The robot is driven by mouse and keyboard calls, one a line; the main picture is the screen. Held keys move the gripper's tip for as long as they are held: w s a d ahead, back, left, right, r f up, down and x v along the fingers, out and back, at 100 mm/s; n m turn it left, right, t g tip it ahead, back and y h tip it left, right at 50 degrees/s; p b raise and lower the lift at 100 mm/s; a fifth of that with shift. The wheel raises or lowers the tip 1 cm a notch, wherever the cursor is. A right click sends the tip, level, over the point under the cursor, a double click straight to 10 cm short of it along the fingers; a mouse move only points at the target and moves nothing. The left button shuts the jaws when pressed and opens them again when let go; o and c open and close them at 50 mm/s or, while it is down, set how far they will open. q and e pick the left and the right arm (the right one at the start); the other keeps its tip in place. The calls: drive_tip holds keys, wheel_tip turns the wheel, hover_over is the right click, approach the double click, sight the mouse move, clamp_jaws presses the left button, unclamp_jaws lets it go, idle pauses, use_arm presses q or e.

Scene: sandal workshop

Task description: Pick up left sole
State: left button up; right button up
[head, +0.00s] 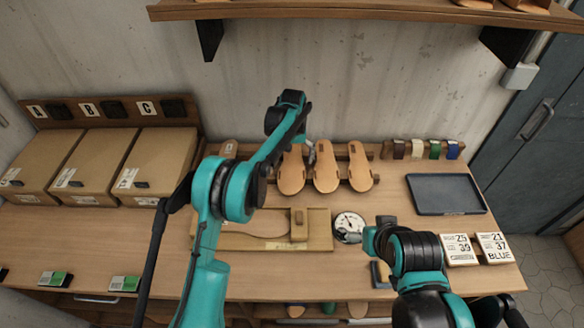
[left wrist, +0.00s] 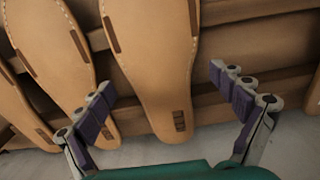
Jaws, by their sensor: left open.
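Three tan soles stand side by side on a wooden rack at the back of the bench: a left one (head: 291,174), a middle one (head: 325,172) and a right one (head: 359,170). My left gripper (head: 310,152) is above their upper ends. In the left wrist view my left gripper (left wrist: 168,98) is open, with its fingers on either side of one sole (left wrist: 155,62). That sole appears to be the left one of the three; contact with the fingers cannot be told. My right gripper is not clearly visible.
Another sole (head: 228,149) is partly hidden behind my left arm. A wooden jig (head: 318,230) and a round dial (head: 349,227) sit in front of the rack. A dark tray (head: 445,194) is at right; cardboard boxes (head: 90,165) are at left. A shelf (head: 350,10) hangs above.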

use_arm(q)
drive_tip(key=shift+f, duration=0.15)
idle(0.6)
drive_tip(key=c, duration=1.3)
